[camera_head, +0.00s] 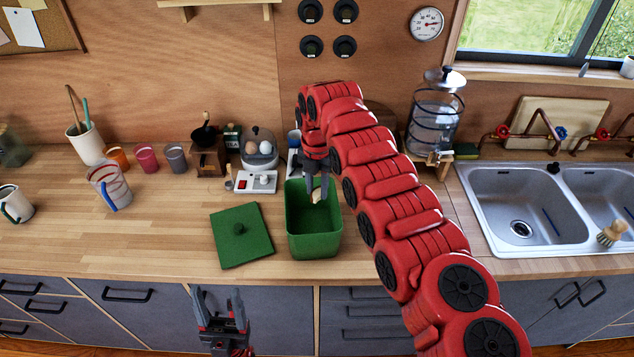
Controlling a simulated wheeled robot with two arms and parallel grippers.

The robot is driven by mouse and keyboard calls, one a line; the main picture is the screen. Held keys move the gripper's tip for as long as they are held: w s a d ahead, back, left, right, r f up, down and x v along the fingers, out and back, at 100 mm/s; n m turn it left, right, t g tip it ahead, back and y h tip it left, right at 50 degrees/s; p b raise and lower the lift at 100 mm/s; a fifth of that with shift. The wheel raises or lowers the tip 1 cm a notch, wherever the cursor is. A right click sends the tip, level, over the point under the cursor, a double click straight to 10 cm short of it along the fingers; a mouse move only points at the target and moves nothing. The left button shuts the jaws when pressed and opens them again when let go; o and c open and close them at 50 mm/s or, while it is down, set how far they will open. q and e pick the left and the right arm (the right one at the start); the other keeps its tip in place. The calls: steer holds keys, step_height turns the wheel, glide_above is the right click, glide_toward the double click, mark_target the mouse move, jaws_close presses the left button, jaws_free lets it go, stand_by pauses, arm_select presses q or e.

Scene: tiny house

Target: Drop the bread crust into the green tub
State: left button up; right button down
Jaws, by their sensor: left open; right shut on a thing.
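The green tub (313,245) stands open on the wooden counter near its front edge. Its green lid (241,237) lies flat on the counter to the left of it. My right gripper (317,193) points down over the tub's opening, shut on the small pale bread crust (317,197). The crust shows between the fingertips at about the rim's height; its exact height is hard to tell. My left gripper (221,308) is open and empty, low in front of the drawers. My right arm hides part of the counter to the right of the tub.
Behind the tub stand an egg cooker (260,150), a coffee grinder (207,158) and coloured cups (146,158). A glass water dispenser (435,115) and a double sink (520,205) are to the right.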

mark_target(317, 192)
steer(key=shift+f, duration=1.8)
steer(key=c, duration=0.5)
jaws_free()
step_height(317, 192, up, 5)
steer(key=shift+r+b, duration=0.1)
steer(key=shift+b, duration=1)
step_height(317, 192, up, 4)
steer(key=shift+a+r+p, duration=0.1)
steer(key=shift+a+p, duration=0.05)
steer(key=shift+p, duration=0.8)
step_height(317, 192, up, 8)
steer(key=p, duration=0.8)
